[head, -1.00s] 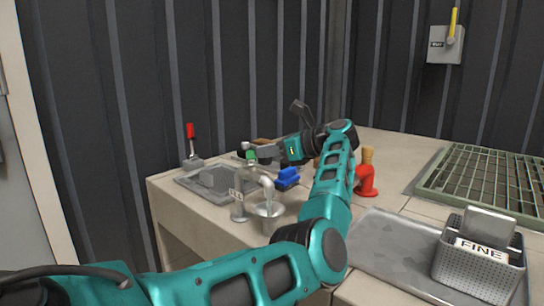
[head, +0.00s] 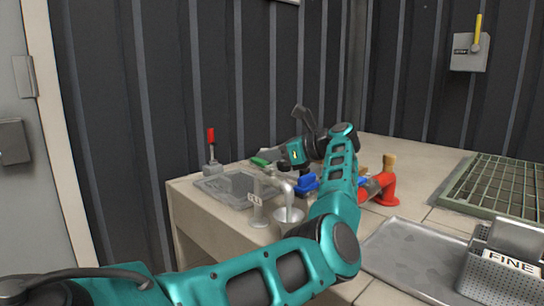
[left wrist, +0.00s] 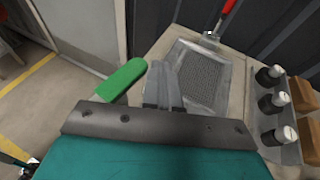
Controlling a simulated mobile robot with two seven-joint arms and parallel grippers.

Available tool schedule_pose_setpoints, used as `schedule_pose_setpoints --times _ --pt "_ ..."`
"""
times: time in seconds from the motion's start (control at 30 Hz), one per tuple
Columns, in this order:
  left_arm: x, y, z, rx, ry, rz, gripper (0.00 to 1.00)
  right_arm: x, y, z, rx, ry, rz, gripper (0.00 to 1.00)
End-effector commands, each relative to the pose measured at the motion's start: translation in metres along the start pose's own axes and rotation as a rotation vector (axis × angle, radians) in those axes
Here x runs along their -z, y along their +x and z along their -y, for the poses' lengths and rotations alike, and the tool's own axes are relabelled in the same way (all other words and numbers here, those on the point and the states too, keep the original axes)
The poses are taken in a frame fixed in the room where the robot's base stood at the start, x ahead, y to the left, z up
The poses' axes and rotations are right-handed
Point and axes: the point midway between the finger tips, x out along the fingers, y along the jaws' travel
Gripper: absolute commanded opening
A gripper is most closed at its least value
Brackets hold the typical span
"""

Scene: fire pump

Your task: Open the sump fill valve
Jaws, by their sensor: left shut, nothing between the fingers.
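A green lever handle (head: 259,162) sits above the spout pipe (head: 284,187) on the bench; a small label plate (head: 256,200), too small to read surely, stands by it. I take this as the sump fill valve. The green handle is also large in the left wrist view (left wrist: 122,79), left of my fingers. My left gripper (head: 266,156) is shut and empty, its fingers right beside the handle; in the left wrist view the fingertips (left wrist: 163,82) lie close together. I cannot tell whether they touch it. A cup or funnel (head: 288,216) is under the spout. My right gripper is not in view.
A red-handled lever (head: 211,138) stands at the bench's back left, behind a mesh-covered basin (head: 240,184). White-capped bottles (left wrist: 277,103) stand right in the wrist view.

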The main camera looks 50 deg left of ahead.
Motion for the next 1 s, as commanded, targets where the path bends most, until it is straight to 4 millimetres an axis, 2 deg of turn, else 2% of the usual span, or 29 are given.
schedule_pose_setpoints --times 0.87,1.0 --pt "-0.0007 0.0016 -0.0017 -0.034 -0.011 0.0 0.0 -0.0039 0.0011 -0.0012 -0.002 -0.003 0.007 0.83" --pt "-0.0013 -0.0051 -0.0011 -0.033 -0.011 -0.001 0.0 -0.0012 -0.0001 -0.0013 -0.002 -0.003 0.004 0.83"
